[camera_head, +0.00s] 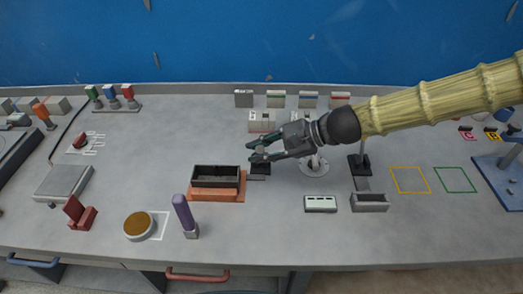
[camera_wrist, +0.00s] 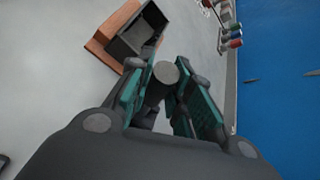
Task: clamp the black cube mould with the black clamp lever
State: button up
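The black cube mould (camera_head: 215,177) is an open-topped box on an orange-brown base (camera_head: 198,197), left of my gripper. The mould also shows at the upper left of the wrist view (camera_wrist: 133,43). My gripper (camera_head: 257,152) reaches in from the right, just beside the mould. In the wrist view, its teal-padded fingers (camera_wrist: 166,75) close on both sides of the clamp lever's round grey-black grip (camera_wrist: 164,73). The fingers appear to touch it. The lever's dark mount (camera_head: 260,169) shows below the fingers. The rest of the lever is largely hidden.
A purple-handled tool (camera_head: 184,215) and a round amber-filled dish (camera_head: 139,226) stand front left. A grey block (camera_head: 320,204) and an open grey mould (camera_head: 369,202) lie front right. A dark stand (camera_head: 360,163) is behind. The front middle is clear.

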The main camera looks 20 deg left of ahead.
jog(key=o, duration=0.4)
jog(key=v, duration=1.2)
jog(key=shift+s, duration=0.1)
dwell(0.4)
